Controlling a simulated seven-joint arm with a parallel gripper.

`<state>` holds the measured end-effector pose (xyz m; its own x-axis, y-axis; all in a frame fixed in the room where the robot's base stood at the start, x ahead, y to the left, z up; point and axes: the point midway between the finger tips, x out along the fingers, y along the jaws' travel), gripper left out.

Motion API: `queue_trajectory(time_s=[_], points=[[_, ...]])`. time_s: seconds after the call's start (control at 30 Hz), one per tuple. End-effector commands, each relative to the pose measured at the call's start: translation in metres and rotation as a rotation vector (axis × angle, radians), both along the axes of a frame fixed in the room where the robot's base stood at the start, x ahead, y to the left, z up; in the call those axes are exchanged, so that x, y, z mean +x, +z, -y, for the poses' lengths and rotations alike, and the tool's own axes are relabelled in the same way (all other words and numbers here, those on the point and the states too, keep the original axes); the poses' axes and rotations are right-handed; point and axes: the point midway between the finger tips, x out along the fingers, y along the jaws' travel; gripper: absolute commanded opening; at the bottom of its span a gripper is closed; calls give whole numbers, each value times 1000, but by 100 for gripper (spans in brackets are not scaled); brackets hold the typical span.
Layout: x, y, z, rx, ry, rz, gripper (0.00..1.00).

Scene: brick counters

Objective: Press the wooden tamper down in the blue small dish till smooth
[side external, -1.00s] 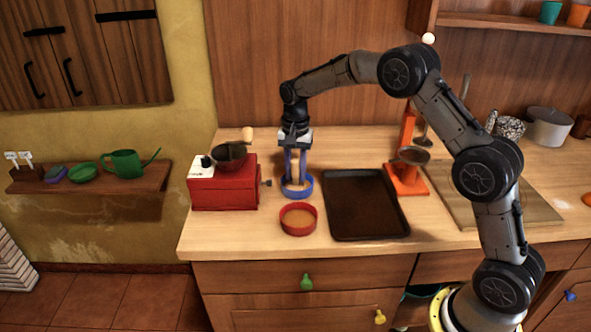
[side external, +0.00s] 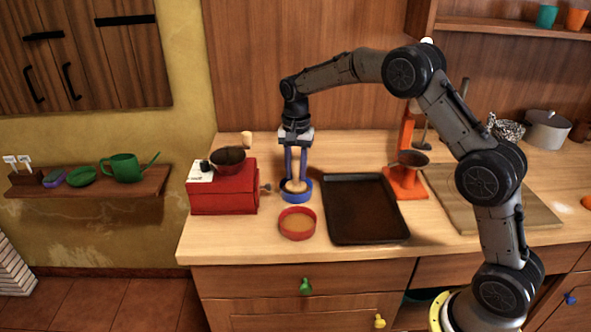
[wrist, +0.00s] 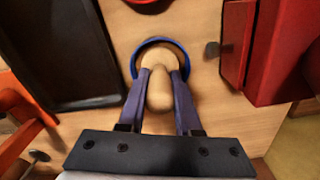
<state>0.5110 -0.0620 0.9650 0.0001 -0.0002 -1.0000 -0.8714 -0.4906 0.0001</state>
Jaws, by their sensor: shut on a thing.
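The blue small dish (side external: 308,193) stands on the counter, in front of the red grinder's right side. Its blue rim also shows in the wrist view (wrist: 184,52). The pale wooden tamper (wrist: 158,88) stands over the dish, its wide end within the rim. My gripper (side external: 296,181) points straight down, its blue fingers shut on the tamper from both sides. In the side view the tamper is mostly hidden by the fingers. I cannot tell how firmly its base touches the dish's contents; the surface under it is hidden.
A red dish with brownish contents (side external: 297,224) sits just in front. The red grinder (side external: 224,192) with its side knob is close on the left. A dark tray (side external: 365,212) lies to the right, with an orange stand (side external: 405,185) beyond it.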

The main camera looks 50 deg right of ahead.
Motion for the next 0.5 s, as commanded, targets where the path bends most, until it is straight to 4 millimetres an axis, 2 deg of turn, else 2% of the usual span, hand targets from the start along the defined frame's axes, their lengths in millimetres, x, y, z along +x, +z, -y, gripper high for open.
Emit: queue_trajectory(time_s=[0.27,0.5], points=[[0,-2,0,0,0,0,0],[0,-11,0,0,0,-1,0]])
